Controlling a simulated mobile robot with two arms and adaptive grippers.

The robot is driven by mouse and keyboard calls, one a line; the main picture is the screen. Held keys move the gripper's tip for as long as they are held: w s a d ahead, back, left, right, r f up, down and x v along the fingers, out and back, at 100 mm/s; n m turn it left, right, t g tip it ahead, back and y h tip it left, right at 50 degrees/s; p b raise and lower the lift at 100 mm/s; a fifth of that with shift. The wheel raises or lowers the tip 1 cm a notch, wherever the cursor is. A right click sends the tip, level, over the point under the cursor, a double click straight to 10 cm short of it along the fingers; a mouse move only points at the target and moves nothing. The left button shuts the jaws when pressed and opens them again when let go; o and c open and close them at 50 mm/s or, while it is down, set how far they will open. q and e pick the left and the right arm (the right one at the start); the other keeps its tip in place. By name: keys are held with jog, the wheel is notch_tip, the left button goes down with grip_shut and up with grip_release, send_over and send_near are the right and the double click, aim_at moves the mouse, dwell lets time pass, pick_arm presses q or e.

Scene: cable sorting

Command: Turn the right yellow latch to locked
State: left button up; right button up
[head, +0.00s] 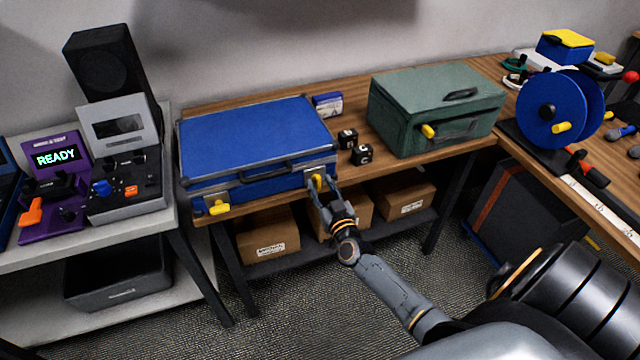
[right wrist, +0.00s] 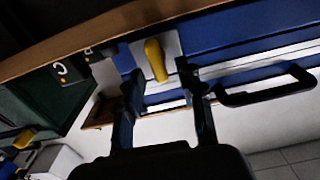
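The blue case (head: 255,135) lies closed on the wooden table. Its front has two yellow latches on metal plates. The right yellow latch (head: 317,182) stands roughly upright, while the left yellow latch (head: 218,208) lies closer to sideways. My right gripper (head: 328,190) is at the right latch, its fingers apart. In the right wrist view the picture is roughly upside down; the right latch (right wrist: 156,60) shows between and just beyond the open fingertips (right wrist: 163,75). I see no clear contact. My left gripper is not in view.
The case's black handle (right wrist: 268,90) is close beside one finger. Black cubes (head: 354,147) and a green case (head: 430,115) stand to the right on the table. Cardboard boxes (head: 268,234) sit on the shelf below. A purple device (head: 55,175) reads READY at left.

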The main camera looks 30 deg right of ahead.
jog(key=shift+w+d, duration=0.15)
jog(key=shift+w, duration=0.45)
grip_shut()
